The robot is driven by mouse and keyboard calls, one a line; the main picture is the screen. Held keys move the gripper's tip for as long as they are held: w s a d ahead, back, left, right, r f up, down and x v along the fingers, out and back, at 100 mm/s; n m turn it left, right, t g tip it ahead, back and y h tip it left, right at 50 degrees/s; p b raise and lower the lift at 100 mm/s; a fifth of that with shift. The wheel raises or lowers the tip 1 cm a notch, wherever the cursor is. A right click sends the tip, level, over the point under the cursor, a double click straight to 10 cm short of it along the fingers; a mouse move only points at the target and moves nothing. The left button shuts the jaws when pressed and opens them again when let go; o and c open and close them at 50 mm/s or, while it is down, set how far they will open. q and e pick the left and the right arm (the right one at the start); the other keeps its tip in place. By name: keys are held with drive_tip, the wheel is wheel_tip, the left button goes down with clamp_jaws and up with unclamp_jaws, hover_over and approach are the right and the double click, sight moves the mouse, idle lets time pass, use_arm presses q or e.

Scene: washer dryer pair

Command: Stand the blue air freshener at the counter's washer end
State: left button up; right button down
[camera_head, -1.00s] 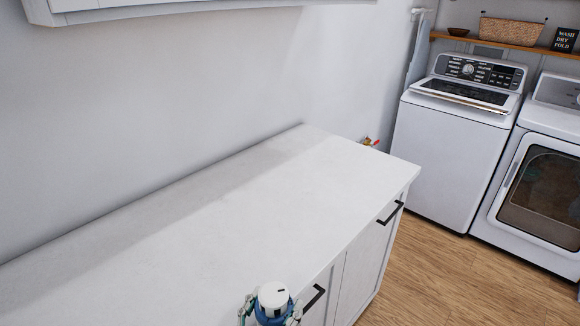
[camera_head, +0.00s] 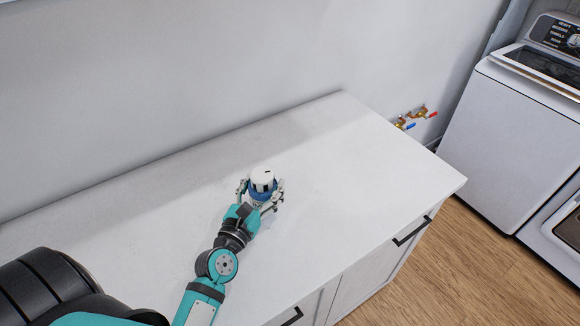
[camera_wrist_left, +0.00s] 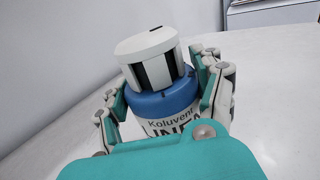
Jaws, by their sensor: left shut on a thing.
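The air freshener (camera_head: 263,180) has a white cap, a blue collar and a white label. My left gripper (camera_head: 261,192) is shut on it and holds it upright, over the middle of the white counter (camera_head: 370,165). In the left wrist view the air freshener (camera_wrist_left: 160,75) sits between the fingers of my left gripper (camera_wrist_left: 168,92), with "Koluvent" on its label. Its base is hidden, so I cannot tell whether it touches the counter. The washer (camera_head: 510,140) stands beyond the counter's right end. My right gripper is not in view.
The counter top around the air freshener is bare, with clear room toward its right end. A wall runs along the back. Red and blue valves (camera_head: 410,118) are on the wall past the counter. Black handles (camera_head: 411,232) are on the cabinet front.

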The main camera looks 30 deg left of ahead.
use_arm(q)
drive_tip(key=w, duration=0.4)
drive_tip(key=w+p, duration=0.1)
drive_tip(key=w, duration=0.2)
drive_tip(key=w+d+f+p, duration=0.1)
drive_tip(key=w, duration=0.3)
drive_tip(key=shift+w+d, duration=0.1)
drive_tip(key=shift+w, duration=0.2)
drive_tip(key=shift+w+f, duration=0.1)
drive_tip(key=shift+w, duration=0.05)
drive_tip(key=shift+f, duration=1.7)
drive_tip(key=shift+f, duration=0.2)
drive_tip(key=o, duration=1.2)
drive_tip(key=shift+o, duration=0.2)
